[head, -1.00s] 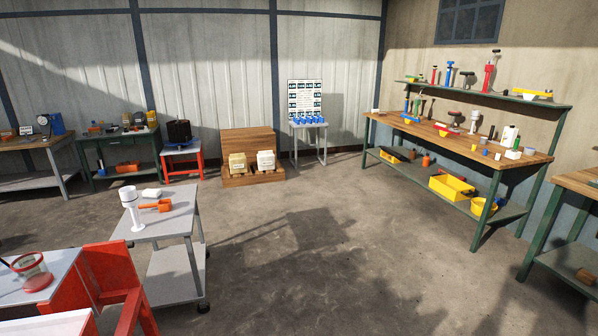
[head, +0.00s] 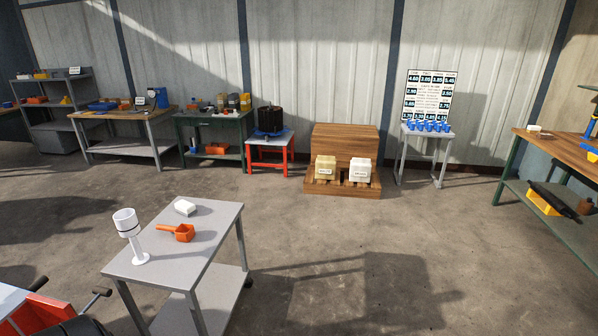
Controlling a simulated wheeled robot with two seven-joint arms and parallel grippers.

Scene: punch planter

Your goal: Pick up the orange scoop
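The orange scoop (head: 183,233) lies on the grey top of a small wheeled cart (head: 215,258) at the lower left of the head view. Its handle points left and its square cup is on the right. Neither of my grippers shows in this view, so I cannot see how they stand.
A red thing (head: 40,314) is at the lower left corner. Two boxes sit on a wooden stand (head: 345,150) further back. The floor right of the cart is clear.

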